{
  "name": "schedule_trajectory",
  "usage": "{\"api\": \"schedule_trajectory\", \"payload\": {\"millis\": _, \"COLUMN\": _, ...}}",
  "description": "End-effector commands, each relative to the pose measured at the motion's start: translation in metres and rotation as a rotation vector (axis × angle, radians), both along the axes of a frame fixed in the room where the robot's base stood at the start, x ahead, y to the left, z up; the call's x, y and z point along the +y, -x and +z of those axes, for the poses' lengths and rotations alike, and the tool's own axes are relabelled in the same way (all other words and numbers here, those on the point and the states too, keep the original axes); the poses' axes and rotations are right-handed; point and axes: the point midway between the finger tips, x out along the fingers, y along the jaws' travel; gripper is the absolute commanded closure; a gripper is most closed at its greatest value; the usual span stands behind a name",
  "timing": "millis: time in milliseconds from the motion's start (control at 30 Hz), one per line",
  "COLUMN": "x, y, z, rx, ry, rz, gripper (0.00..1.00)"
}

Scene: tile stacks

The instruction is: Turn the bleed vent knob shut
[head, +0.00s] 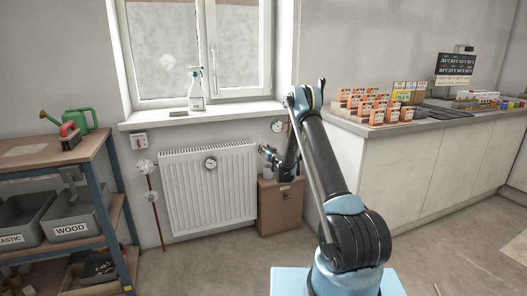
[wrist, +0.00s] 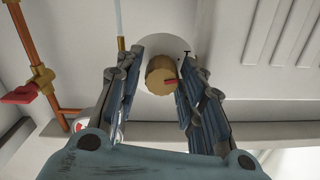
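In the head view my gripper (head: 266,153) is at the right end of the white radiator (head: 190,195), and the knob cannot be made out there.
A copper pipe with a red-handled valve (wrist: 20,95) runs left of my gripper in the wrist view. A brown cabinet (head: 281,210) stands below my gripper. A window sill (head: 240,110) is above.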

Motion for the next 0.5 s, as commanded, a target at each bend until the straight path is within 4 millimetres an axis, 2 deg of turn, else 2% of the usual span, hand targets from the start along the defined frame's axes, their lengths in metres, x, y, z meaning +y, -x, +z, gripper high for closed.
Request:
{"api": "schedule_trajectory", "payload": {"millis": 433, "x": 0.0076, "y": -0.0030, "z": -0.0003, "rx": 0.000, "ry": 0.000, "rz": 0.003, "gripper": 0.64}}
{"api": "schedule_trajectory", "payload": {"millis": 500, "x": 0.0075, "y": -0.0030, "z": -0.0002, "rx": 0.001, "ry": -0.001, "rz": 0.003, "gripper": 0.80}}
